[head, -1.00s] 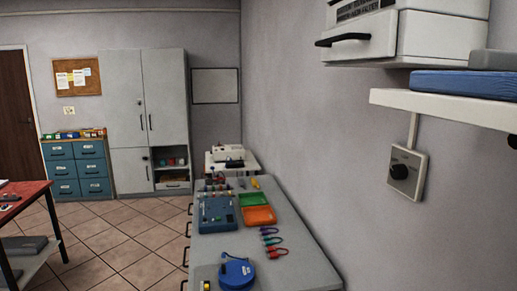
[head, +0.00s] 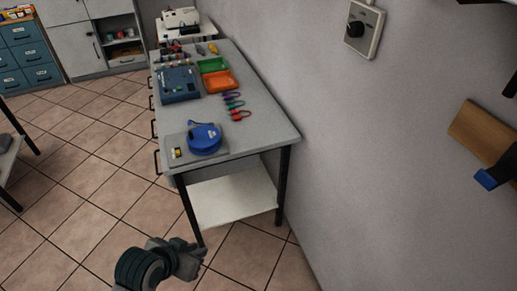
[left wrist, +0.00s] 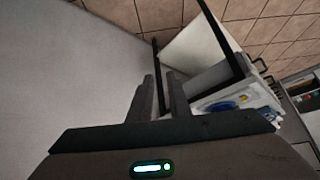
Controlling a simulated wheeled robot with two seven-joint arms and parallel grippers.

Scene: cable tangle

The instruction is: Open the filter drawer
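The filter drawer does not show in either view now. In the earlier head view it was a white wall unit with a black bar handle at the upper right, marked with the word "filter". My left gripper (head: 195,262) is low in the head view, over the floor in front of the bench, touching nothing that I can see. In the left wrist view its two fingers (left wrist: 160,95) stand apart with nothing held between them. My right gripper is not in view.
A grey bench (head: 255,115) along the wall holds a blue cable reel (head: 204,138), an orange tray (head: 221,81) and a green tray (head: 212,65). A wall switch (head: 364,27) and a wooden board (head: 482,130) are at right.

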